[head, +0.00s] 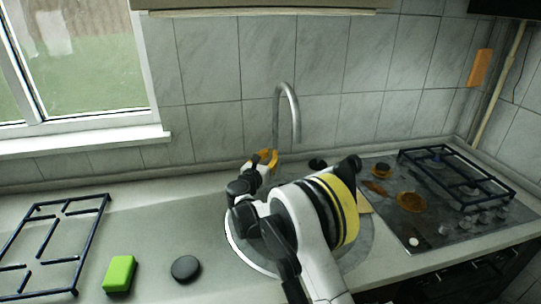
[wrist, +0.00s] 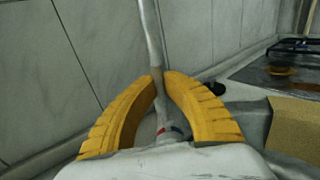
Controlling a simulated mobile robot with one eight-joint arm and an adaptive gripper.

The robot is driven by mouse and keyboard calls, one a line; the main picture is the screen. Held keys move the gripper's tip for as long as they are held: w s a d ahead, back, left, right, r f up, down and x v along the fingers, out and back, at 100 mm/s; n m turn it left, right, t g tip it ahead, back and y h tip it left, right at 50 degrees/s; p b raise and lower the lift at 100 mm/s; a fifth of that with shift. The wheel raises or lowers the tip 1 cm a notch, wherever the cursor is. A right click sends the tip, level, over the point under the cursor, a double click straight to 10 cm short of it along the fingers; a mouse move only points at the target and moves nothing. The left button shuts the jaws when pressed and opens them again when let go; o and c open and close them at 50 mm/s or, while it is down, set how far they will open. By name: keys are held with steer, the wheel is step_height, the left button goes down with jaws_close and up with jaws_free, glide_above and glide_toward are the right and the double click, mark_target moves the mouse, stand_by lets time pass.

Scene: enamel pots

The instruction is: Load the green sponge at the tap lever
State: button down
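The green sponge (head: 119,274) lies on the counter at the lower left in the head view, well apart from my gripper. The tap (head: 291,108) rises against the tiled wall, behind the round sink. My gripper (head: 266,157) is by the foot of the tap. In the wrist view its two yellow fingers (wrist: 161,76) curve inward with a narrow gap between their tips. The tap's stem (wrist: 150,35) shows in that gap, and its lower body with red and blue marks (wrist: 168,131) shows between the fingers. I cannot tell whether they touch it. No lever is clearly distinguishable.
A dark round object (head: 185,268) lies right of the sponge. A black pan grate (head: 50,245) lies at the far left. The sink (head: 355,252) is partly hidden by my arm. A hob (head: 450,215) with orange-brown parts stands at right. A tan block (wrist: 296,128) shows in the wrist view.

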steer(key=shift+s+a+f+t+b, duration=0.15)
steer(key=shift+s+f+t+b, duration=0.2)
steer(key=shift+b, duration=0.4)
steer(key=c, duration=1.5)
jaws_free()
steer(key=shift+r, duration=0.35)
steer(key=v, duration=1.2)
